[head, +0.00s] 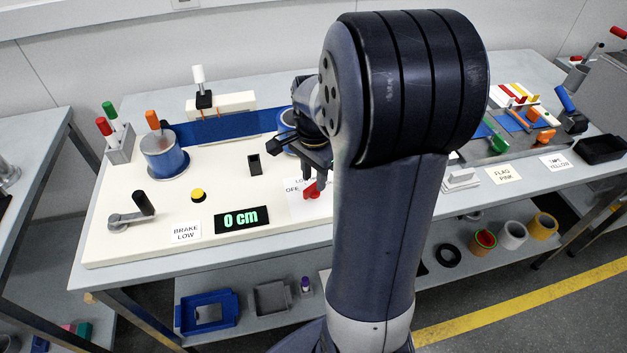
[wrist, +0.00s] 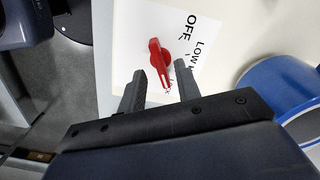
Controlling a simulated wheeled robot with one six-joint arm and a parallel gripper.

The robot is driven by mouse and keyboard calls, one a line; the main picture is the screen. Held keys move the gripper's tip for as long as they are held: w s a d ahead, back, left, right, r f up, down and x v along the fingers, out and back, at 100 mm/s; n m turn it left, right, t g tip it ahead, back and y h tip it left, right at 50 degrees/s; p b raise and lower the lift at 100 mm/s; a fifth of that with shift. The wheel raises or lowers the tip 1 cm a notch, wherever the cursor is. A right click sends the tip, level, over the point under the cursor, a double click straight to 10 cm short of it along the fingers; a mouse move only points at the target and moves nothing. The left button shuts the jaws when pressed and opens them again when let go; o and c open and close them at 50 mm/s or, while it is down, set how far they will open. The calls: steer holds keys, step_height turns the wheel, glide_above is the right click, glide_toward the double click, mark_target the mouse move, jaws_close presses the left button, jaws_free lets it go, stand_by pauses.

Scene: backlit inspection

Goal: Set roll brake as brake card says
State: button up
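The brake card (head: 185,232) on the cream panel reads BRAKE LOW. The red brake knob (head: 312,190) sits on a white dial plate (head: 297,207) right of the display, partly hidden by my arm. In the wrist view the long red knob (wrist: 158,55) lies on the white plate (wrist: 135,25), with OFF and LOW printed beside it; other lettering is cut off by my fingers. The knob's lower end bears a pale mark and lies away from OFF and LOW. My gripper (wrist: 160,69) is open, its fingers on either side of the knob with gaps; contact is not visible.
A yellow button (head: 198,195), a crank (head: 130,214) and a blue roll (head: 163,160) with an orange-handled pin are on the panel's left. A second blue roll (wrist: 285,90) is close right of my gripper.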

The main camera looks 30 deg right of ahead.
steer(key=shift+f, duration=1.05)
jaws_close()
